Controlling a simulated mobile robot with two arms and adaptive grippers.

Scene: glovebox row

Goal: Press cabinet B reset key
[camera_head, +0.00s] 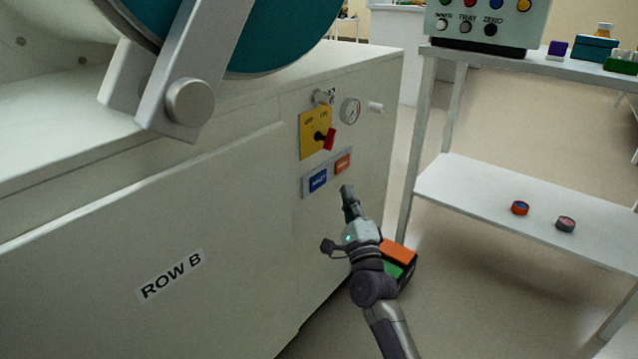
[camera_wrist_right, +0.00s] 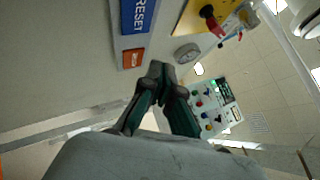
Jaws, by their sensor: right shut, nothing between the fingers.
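The white cabinet (camera_head: 130,235) carries the label ROW B. On its front a key panel (camera_head: 306,190) holds a blue key (camera_head: 318,180) and an orange key (camera_head: 342,164). In the right wrist view the blue key (camera_wrist_right: 138,14) reads RESET, and the orange key (camera_wrist_right: 133,58) lies beside it. My right gripper (camera_head: 347,189) is shut and empty, just below and right of the panel. In the wrist view its fingertips (camera_wrist_right: 160,68) are close to the orange key, with the blue key farther off. I cannot tell any contact. My left gripper is not in view.
Above the keys are a yellow switch plate (camera_head: 309,126) with a red handle (camera_head: 329,139) and a gauge (camera_head: 350,111). A shelf rack (camera_head: 480,185) stands at right. An orange and green thing (camera_head: 398,251) shows partly behind my right arm.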

